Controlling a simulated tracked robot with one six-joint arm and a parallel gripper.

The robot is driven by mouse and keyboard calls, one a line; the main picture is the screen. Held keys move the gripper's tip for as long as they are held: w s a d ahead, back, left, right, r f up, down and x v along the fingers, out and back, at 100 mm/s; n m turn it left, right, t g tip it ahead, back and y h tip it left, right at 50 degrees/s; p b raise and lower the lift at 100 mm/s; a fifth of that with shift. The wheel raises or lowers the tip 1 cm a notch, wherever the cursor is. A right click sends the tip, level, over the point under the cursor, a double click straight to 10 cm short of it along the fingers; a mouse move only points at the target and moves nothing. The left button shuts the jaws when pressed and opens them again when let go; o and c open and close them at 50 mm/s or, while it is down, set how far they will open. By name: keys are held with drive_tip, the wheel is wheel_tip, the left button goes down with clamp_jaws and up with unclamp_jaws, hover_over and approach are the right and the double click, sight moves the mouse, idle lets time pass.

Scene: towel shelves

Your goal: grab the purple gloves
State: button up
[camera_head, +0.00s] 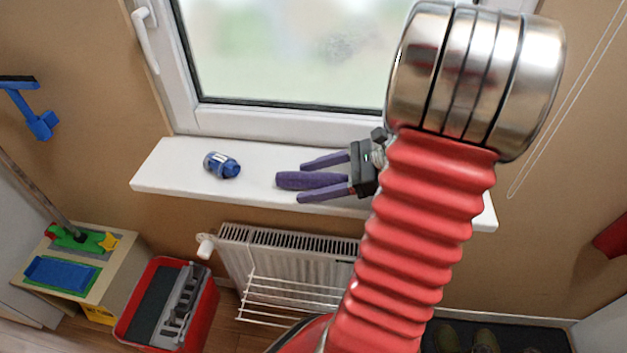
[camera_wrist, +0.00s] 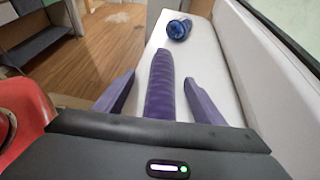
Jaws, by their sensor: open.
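The purple gloves (camera_head: 311,181) look like one long, narrow, ribbed bundle on the white windowsill. Their far end points toward the left part of the sill. My gripper (camera_head: 302,183) has two purple fingers and reaches in from the right, low over the sill. The fingers lie on either side of the gloves. In the wrist view the gloves (camera_wrist: 160,84) run between the fingertips of my gripper (camera_wrist: 159,77), with a visible gap on both sides. The fingers are open. The near end of the gloves is hidden by the dark gripper body.
A blue and clear bottle (camera_head: 222,165) lies on the sill (camera_head: 160,172) beyond the gloves. The window frame (camera_head: 270,124) rises behind.

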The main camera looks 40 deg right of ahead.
sight(313, 175)
drive_tip(key=shift+c, duration=0.2)
drive_tip(key=c, duration=1.1)
drive_tip(key=shift+c, duration=0.2)
wheel_tip(313, 175, up, 10)
idle(0.6)
